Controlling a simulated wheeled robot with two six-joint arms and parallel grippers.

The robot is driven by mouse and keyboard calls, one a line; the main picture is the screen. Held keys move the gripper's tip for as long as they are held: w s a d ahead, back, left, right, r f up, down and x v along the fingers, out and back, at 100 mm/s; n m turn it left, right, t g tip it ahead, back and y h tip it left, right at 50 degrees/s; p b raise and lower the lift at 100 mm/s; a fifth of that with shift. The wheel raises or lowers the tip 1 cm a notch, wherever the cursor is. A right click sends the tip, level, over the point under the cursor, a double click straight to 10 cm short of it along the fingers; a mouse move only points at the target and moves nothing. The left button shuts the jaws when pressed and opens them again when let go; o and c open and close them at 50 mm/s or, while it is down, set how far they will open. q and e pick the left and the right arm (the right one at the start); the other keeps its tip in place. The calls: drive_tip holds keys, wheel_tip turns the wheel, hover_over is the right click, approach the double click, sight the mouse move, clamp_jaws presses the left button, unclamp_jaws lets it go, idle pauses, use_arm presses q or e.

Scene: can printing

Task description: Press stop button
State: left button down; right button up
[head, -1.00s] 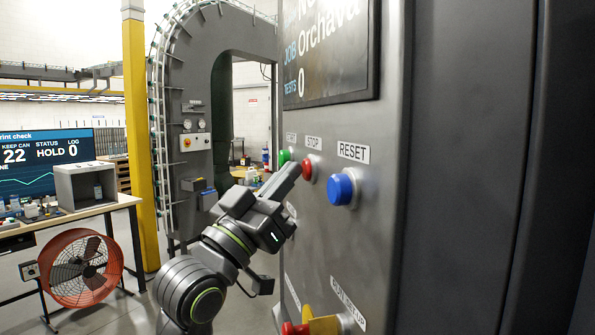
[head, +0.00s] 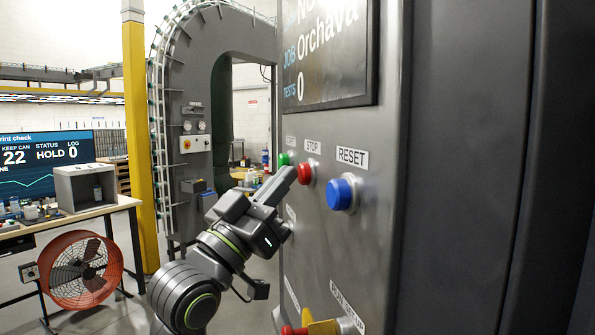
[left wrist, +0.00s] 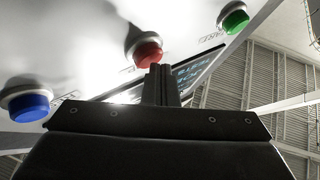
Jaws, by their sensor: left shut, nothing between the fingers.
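The red stop button (head: 305,173) sits on the grey machine panel under its STOP label (head: 313,147). It also shows in the left wrist view (left wrist: 147,54), just ahead of the fingertips. My left gripper (head: 289,173) is shut and empty, its tips close beside the red button. In the left wrist view the shut fingers (left wrist: 160,70) overlap the button's lower right edge. I cannot tell whether they touch it. My right gripper is not in view.
The green button (head: 284,158) is just left of the red one, and the blue RESET button (head: 342,193) is to its right. A display screen (head: 328,50) is above. A yellow rotary switch (head: 322,326) is lower on the panel. An orange fan (head: 80,270) stands at the left.

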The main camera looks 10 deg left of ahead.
use_arm(q)
drive_tip(key=shift+s+a, duration=0.35)
drive_tip(key=shift+a, duration=0.3)
drive_tip(key=shift+p, duration=0.3)
drive_tip(key=a+p, duration=0.1)
drive_tip(key=s+a+p, duration=0.1)
drive_tip(key=a, duration=0.1)
drive_tip(key=s+a, duration=0.1)
drive_tip(key=shift+a+p, duration=0.25)
drive_tip(key=shift+p, duration=0.15)
